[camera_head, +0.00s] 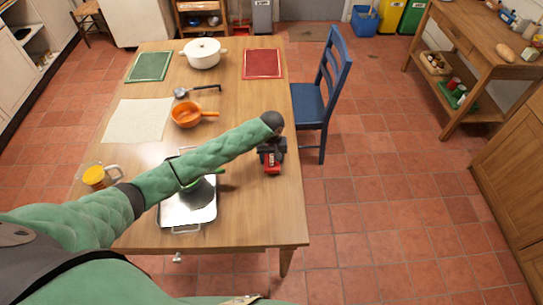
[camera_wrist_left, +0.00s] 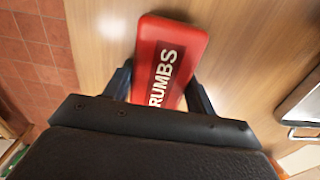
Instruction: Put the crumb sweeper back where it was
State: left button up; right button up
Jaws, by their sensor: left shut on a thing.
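The crumb sweeper (camera_head: 271,168) is a red block with a dark label reading "RUMBS" in the left wrist view (camera_wrist_left: 168,60). It is at the right side of the wooden table (camera_head: 240,218), near the table's right edge. My left gripper (camera_head: 272,152) reaches across the table from the left and points down over the sweeper. Its two dark fingers (camera_wrist_left: 158,88) are on either side of the red body, shut on it. Whether the sweeper touches the table top or hangs just above it, I cannot tell. My right gripper is not in view.
A metal tray (camera_head: 176,215) with a pan lies under my left arm. An orange saucepan (camera_head: 186,115), a ladle (camera_head: 182,92), a white pot (camera_head: 203,54), a red mat (camera_head: 262,64) and a green mat (camera_head: 150,67) stand farther back. A blue chair (camera_head: 313,104) is at the right edge.

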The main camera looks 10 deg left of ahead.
aim_at(272, 157)
pick_arm(q)
jog(key=shift+f, duration=0.15)
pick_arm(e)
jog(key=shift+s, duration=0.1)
pick_arm(q)
jog(key=o, duration=1)
jog(key=shift+c, duration=0.2)
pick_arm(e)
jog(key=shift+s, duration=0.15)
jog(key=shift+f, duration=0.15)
pick_arm(q)
jog(key=shift+r, duration=0.4)
notch_tip(272, 157, up, 4)
jog(key=shift+w+r+b, duration=0.1)
jog(key=shift+b, duration=0.9)
notch_tip(272, 157, up, 7)
jog(key=b, duration=0.1)
jog(key=shift+b, duration=0.3)
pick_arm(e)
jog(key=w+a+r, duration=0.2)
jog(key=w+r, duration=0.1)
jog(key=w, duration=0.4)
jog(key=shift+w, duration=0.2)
pick_arm(q)
jog(key=shift+r, duration=0.1)
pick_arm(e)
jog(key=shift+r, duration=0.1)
